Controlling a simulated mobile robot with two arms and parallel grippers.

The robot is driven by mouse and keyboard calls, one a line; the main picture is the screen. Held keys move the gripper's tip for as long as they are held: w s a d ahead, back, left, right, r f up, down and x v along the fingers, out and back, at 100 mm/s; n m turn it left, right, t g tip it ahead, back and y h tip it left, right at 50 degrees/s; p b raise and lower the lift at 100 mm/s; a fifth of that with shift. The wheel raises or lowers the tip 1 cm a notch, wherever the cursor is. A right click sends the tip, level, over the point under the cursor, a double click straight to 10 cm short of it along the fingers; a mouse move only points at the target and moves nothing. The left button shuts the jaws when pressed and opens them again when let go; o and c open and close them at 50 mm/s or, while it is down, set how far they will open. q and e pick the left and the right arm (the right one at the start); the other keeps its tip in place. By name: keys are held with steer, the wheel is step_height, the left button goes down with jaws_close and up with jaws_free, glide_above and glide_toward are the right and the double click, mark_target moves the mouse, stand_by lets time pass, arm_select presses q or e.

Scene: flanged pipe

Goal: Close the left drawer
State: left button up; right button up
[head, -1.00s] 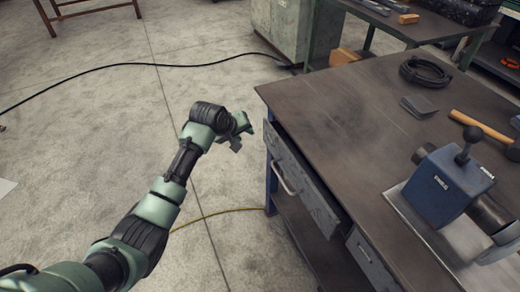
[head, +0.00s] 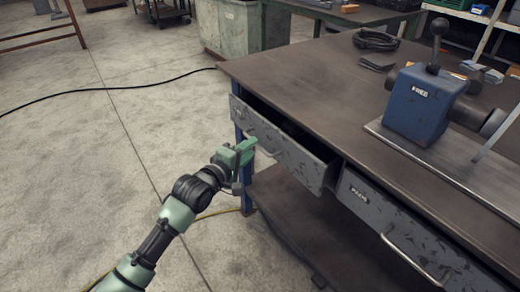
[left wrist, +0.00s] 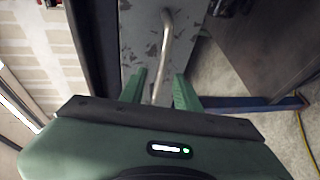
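The left drawer (head: 290,156) is a grey, chipped metal drawer under the workbench, standing partly open with a dark gap behind its front. Its bar handle (left wrist: 165,45) shows in the left wrist view, running down between my fingers. My left gripper (head: 250,150) is at the drawer front, near the left part of the handle. In the left wrist view its two green fingers (left wrist: 160,88) are apart, one on each side of the handle. I cannot tell whether they touch it. My right gripper is not in view.
A second drawer (head: 400,222) with its own handle is to the right and looks shut. The workbench top (head: 310,85) carries a blue vise-like tool (head: 425,100) and a coiled black cable (head: 375,40). A lower shelf (head: 300,215) is below. The floor at left is mostly clear.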

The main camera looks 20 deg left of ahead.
arm_select(q)
steer(key=shift+b+x, duration=0.3)
steer(key=shift+x, duration=1.75)
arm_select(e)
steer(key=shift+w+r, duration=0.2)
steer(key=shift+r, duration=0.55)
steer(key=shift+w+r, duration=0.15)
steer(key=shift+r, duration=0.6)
arm_select(q)
jaws_close()
steer(key=shift+f, duration=0.1)
